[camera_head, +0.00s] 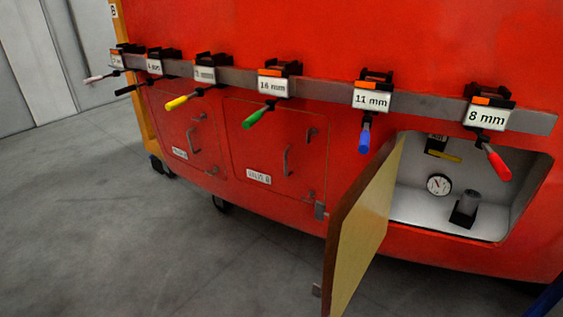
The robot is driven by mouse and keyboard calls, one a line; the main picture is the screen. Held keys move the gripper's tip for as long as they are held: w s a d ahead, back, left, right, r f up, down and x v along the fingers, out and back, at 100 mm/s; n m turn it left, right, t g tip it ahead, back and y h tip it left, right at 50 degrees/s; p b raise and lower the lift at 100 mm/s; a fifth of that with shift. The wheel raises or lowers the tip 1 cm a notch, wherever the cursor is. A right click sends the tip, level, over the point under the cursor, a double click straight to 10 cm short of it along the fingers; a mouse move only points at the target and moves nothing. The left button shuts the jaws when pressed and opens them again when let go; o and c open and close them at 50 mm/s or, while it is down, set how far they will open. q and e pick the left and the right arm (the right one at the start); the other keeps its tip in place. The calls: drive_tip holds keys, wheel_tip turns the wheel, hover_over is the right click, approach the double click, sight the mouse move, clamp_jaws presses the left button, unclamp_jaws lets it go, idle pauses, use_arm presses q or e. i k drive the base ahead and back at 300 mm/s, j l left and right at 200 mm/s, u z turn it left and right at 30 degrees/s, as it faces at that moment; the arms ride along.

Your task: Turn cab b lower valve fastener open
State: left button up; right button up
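The red nosecone (330,30) fills the upper part of the head view. A closed red hatch door (255,140) sits in the middle of its lower front, with a small label (259,177) whose text is too small to read surely. This door has a grey handle (287,158), an upper fastener (312,134) and a lower fastener (309,196) near its right edge. The fasteners are too small to tell their turn position. A sign with a B (114,10) shows at the top left. Neither of my grippers is in view.
A grey rail (332,92) holds several tools with coloured handles, including green (259,117), blue (364,137) and red (497,164). An open wooden-faced door (362,235) juts out at right, beside a white compartment with a gauge (439,184). Grey floor (130,250) is clear at left.

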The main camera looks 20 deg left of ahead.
sight(308, 200)
drive_tip(key=i+j+u, duration=0.1)
drive_tip(key=i, duration=0.95)
